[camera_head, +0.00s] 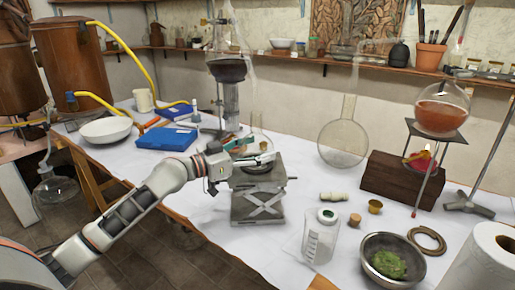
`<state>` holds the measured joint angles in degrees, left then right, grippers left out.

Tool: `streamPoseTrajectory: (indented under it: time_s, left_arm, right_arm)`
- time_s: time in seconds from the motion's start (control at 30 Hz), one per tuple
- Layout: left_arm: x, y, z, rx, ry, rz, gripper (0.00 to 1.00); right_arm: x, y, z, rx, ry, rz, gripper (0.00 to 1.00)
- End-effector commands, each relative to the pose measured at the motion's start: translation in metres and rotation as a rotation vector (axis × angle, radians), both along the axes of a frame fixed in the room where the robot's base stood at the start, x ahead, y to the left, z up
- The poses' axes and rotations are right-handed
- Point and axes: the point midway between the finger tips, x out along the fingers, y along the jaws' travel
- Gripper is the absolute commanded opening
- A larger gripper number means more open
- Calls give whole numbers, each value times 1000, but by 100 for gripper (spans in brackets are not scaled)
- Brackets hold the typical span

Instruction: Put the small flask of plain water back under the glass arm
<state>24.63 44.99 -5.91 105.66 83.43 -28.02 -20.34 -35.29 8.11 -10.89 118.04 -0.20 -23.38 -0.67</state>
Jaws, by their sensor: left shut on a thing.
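My left gripper (262,158) reaches in from the left, just above the lab jack (258,207). It is shut on a small clear flask (258,143), whose thin neck points up; the fingers hide its lower part. I cannot tell whether the flask touches the dark ring on top of the jack. The glass still head (228,42) stands behind, over a dark vessel (228,70). Its thin glass arm is hard to make out against the wall, so I cannot tell how the flask mouth lines up with it. My right gripper is not in view.
A large clear round flask (342,145) stands right of the jack. A tripod with a red-filled flask (440,117) stands over a flame at right. A glass bottle (320,235), a cork (355,219) and a metal bowl (370,272) are in front. Blue boxes (166,139) lie left.

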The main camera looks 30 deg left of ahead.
Motion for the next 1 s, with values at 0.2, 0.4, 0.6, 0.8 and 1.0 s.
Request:
streamPoseTrajectory:
  time_s: [0.2,0.4,0.6,0.8,1.0]
  left_arm:
    - [0,0,0,-1,-2,0,38]
    - [0,0,0,0,-1,0,38]
    - [0,0,-3,0,0,0,38]
    - [0,0,-6,0,1,0,38]
    - [0,0,-8,-1,0,0,38]
  right_arm:
    - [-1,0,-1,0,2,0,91]
    - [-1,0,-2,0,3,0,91]
    - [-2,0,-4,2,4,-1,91]
    - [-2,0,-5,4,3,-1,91]
    - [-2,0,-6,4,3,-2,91]
